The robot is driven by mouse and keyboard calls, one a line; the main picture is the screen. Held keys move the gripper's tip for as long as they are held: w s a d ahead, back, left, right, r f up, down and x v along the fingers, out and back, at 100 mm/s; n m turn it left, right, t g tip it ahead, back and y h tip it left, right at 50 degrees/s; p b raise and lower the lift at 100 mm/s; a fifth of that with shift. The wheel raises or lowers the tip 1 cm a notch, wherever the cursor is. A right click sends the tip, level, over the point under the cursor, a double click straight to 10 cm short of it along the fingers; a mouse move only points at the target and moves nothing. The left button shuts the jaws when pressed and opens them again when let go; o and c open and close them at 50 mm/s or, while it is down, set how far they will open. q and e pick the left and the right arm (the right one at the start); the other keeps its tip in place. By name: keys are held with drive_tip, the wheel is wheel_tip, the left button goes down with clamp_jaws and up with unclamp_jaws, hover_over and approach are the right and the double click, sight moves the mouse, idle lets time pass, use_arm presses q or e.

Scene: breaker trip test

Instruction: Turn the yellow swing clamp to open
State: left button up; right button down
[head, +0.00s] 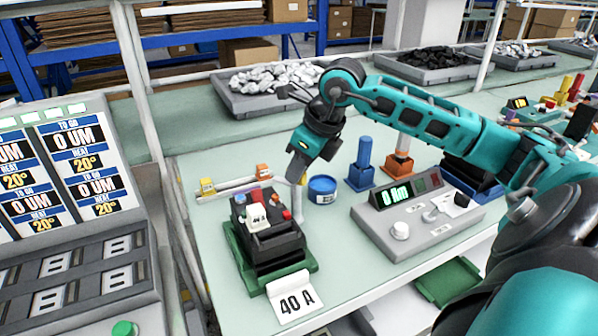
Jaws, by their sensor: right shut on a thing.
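My right gripper (297,170) reaches down just behind and right of the black breaker (268,238), left of a blue round tin (322,189). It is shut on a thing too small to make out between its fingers. The breaker sits in a green base (245,268) with a "40 A" card (292,298) in front. I cannot tell whether this is the swing clamp, or how the clamp is turned. My left gripper is out of view.
An orange block (263,170) stands near the bar's right end. A grey test meter (410,225) is right of the breaker, with blue (361,172) and orange (399,165) posts behind it. A label display (55,165) stands left. A grey tray (235,100) lies behind.

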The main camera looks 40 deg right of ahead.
drive_tip(key=m+h, duration=0.1)
drive_tip(key=m, duration=0.3)
drive_tip(key=shift+s+a+f+h+b, duration=0.1)
drive_tip(key=shift+a+f+h+b, duration=0.1)
drive_tip(key=shift+h+b, duration=0.2)
drive_tip(key=shift+a+m+h, duration=0.1)
drive_tip(key=shift+m+h, duration=0.3)
drive_tip(key=shift+m, duration=1.1)
drive_tip(key=c, duration=1.1)
unclamp_jaws()
drive_tip(key=shift+r, duration=0.55)
drive_tip(key=p+v, duration=0.1)
drive_tip(key=v, duration=1.1)
drive_tip(key=shift+a+f, duration=0.1)
